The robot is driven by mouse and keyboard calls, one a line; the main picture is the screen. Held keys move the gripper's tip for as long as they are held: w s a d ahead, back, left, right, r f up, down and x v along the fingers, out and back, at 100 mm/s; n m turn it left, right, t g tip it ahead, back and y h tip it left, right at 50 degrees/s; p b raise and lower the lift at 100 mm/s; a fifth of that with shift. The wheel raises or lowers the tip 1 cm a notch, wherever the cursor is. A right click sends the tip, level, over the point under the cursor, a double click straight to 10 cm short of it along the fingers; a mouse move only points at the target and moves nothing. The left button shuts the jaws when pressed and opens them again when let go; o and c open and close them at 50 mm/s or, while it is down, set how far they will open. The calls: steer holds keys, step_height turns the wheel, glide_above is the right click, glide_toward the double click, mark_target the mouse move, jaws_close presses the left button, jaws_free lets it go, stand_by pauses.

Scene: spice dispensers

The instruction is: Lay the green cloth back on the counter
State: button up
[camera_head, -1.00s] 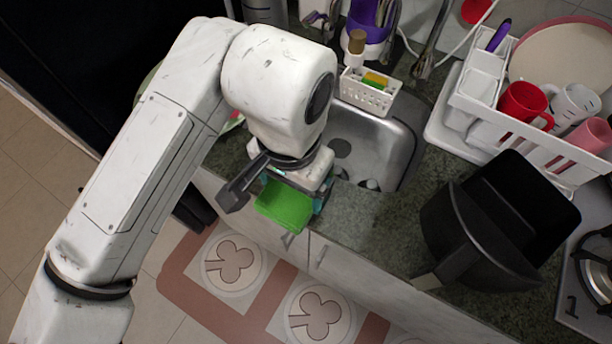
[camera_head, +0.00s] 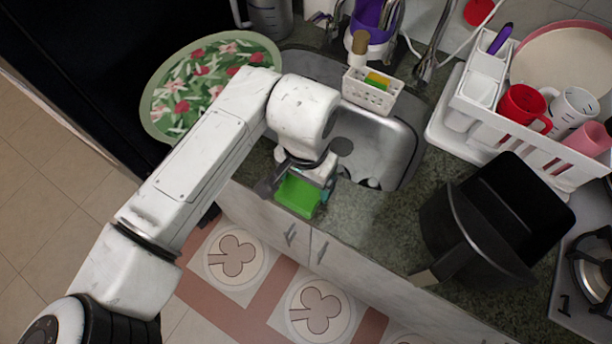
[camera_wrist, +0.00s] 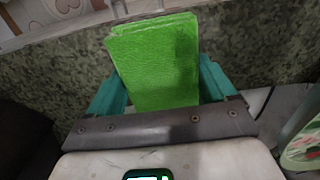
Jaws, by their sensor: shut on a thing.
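The green cloth (camera_head: 298,196) is a bright green folded piece. It is held at the counter's front edge, left of the sink front, near the cabinet doors. My gripper (camera_wrist: 163,88) is shut on it, with teal fingers on either side. In the wrist view the cloth (camera_wrist: 155,62) stands up between the fingers, its layers showing at the top edge. The speckled dark green counter (camera_head: 395,240) runs along the sink. I cannot tell whether the cloth touches the counter.
A floral oval tray (camera_head: 160,90) lies at the left of the counter. The steel sink (camera_head: 405,150) is behind my gripper, with a white sponge caddy (camera_head: 370,95) at its back. A black air-fryer basket (camera_head: 450,230) and white dish rack (camera_head: 470,95) stand to the right.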

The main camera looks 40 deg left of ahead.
steer(key=shift+f, duration=0.15)
steer(key=o, duration=0.9)
steer(key=shift+c, duration=0.2)
step_height(320, 180, up, 12)
steer(key=b, duration=0.1)
steer(key=shift+r+b, duration=0.2)
steer(key=shift+b, duration=0.1)
